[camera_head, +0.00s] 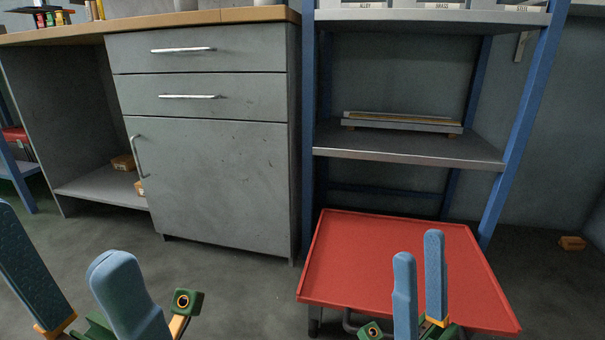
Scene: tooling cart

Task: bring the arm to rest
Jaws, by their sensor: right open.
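My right gripper (419,250) shows at the bottom right, its two blue fingers pointing up with a narrow gap between them. It is open and empty, and in the picture it overlaps the red top of the tooling cart (345,265). I cannot tell its height above that top. My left gripper (60,238) is at the bottom left in front of the grey floor. Its blue fingers stand wide apart with nothing between them. The lower parts of both grippers and most of both arms are out of frame.
The visible cart top is bare. Behind it stands a blue-post shelf rack (410,152) with boards (400,122) on its lower shelf. A grey cabinet (210,180) with a wooden worktop is left of it. A small orange-brown box (572,243) lies on the floor at right.

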